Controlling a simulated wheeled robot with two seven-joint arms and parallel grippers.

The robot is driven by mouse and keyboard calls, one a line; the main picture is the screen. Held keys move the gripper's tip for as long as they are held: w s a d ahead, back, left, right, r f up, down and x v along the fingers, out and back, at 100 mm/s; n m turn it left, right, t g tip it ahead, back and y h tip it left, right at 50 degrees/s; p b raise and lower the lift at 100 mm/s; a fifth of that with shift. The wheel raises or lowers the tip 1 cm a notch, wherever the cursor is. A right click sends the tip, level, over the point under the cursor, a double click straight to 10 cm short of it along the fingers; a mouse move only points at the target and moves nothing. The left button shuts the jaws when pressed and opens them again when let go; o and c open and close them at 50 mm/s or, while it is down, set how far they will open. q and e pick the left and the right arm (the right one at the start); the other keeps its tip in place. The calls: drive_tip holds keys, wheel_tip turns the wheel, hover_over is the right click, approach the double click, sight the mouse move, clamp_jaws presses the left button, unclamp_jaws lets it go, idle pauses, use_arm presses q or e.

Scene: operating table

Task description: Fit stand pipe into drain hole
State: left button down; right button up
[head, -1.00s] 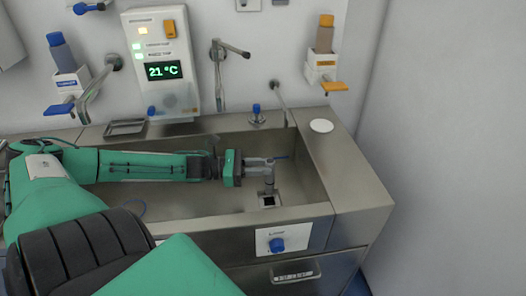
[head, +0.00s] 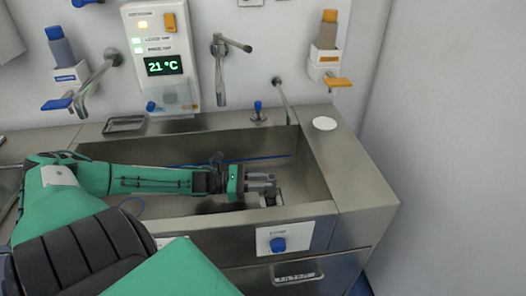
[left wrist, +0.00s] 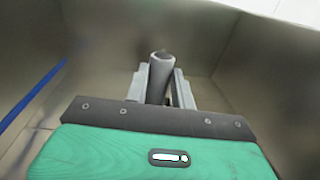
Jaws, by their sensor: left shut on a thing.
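The grey stand pipe (left wrist: 158,82) is upright or slightly tilted between the two fingers of my left gripper (left wrist: 160,88) in the left wrist view. In the head view, my left gripper (head: 263,184) is low inside the steel sink, near its right end, shut on the pipe (head: 268,197). The pipe's lower end is at or very close to the drain area. The fingers and pipe cover most of the drain hole, so I cannot tell whether the end is inside it. My right gripper is not in view.
The sink's walls (head: 318,170) enclose the gripper, with the right wall close by. Wall taps (head: 219,75) and a temperature panel (head: 163,60) stand behind. A blue line (head: 205,163) runs along the back of the basin.

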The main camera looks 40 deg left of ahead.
use_arm(q)
drive_tip(key=shift+f, duration=0.35)
drive_tip(key=c, duration=1.2)
unclamp_jaws()
drive_tip(key=shift+r, duration=0.1)
drive_tip(key=shift+o, duration=0.2)
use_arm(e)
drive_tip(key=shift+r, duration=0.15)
use_arm(q)
drive_tip(key=shift+r, duration=0.25)
drive_tip(key=p+v, duration=0.3)
drive_tip(key=v, duration=0.7)
drive_tip(key=shift+r, duration=0.1)
drive_tip(key=shift+p+v, duration=0.3)
drive_tip(key=shift+v, duration=0.75)
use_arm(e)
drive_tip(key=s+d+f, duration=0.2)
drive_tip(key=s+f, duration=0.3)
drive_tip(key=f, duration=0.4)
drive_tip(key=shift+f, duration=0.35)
use_arm(q)
drive_tip(key=shift+w, duration=0.1)
